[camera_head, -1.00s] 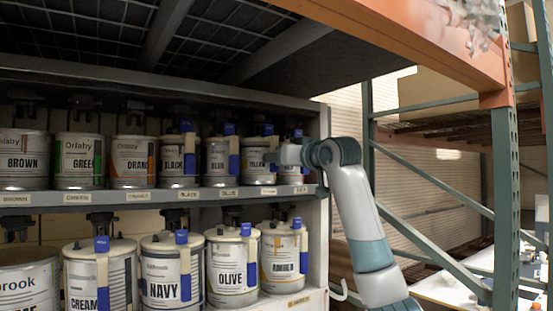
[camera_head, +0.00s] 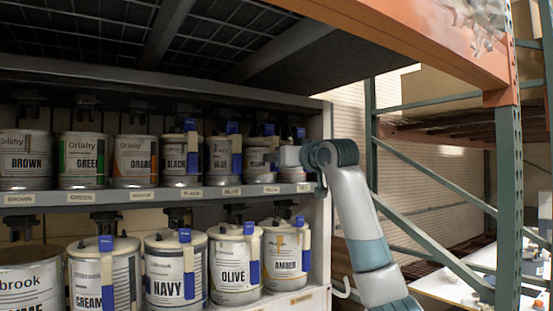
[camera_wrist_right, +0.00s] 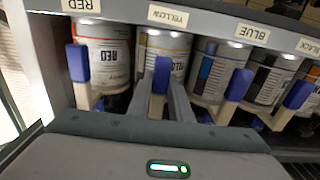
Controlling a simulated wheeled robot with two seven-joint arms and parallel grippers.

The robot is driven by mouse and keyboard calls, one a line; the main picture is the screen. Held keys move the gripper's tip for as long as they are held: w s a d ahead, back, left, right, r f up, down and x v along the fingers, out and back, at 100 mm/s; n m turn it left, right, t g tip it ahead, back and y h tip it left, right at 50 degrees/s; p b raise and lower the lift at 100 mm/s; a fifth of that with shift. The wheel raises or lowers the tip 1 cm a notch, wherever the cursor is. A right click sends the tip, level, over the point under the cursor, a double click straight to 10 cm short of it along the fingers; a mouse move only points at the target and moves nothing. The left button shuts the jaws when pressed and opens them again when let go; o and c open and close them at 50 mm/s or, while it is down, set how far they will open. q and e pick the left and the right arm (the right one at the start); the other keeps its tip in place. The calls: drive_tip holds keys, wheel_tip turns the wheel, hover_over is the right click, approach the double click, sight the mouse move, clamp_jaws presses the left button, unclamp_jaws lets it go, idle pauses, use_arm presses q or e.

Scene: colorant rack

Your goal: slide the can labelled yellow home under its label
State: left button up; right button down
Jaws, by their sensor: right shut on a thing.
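The yellow can (camera_head: 258,163) stands on the upper shelf, over the yellow shelf label (camera_head: 271,189), right of the blue can. My right gripper (camera_head: 284,156) reaches in from the right and covers part of it. In the right wrist view, tilted and upside down, the can (camera_wrist_right: 165,55) is beside the yellow label (camera_wrist_right: 168,16), roughly in line with its neighbours. The right gripper (camera_wrist_right: 163,100) is shut on the can's pale, blue-tipped handle (camera_wrist_right: 160,78). How deep the can sits is hard to tell. My left gripper is not in view.
The blue can (camera_head: 222,160) and red can (camera_wrist_right: 105,50) flank it closely. A side panel (camera_head: 318,140) ends the shelf at right. More handled cans, such as the amber can (camera_head: 285,255), stand below. An orange beam (camera_head: 420,35) crosses above.

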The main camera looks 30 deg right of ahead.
drive_tip(key=shift+r, duration=0.2)
drive_tip(key=c, duration=1.5)
unclamp_jaws()
drive_tip(key=shift+c, duration=0.2)
drive_tip(key=shift+f, duration=0.25)
drive_tip(key=s+d+b, duration=0.1)
drive_tip(key=s+b, duration=0.7)
drive_tip(key=s, duration=0.9)
drive_tip(key=shift+s, duration=0.3)
drive_tip(key=shift+d, duration=0.1)
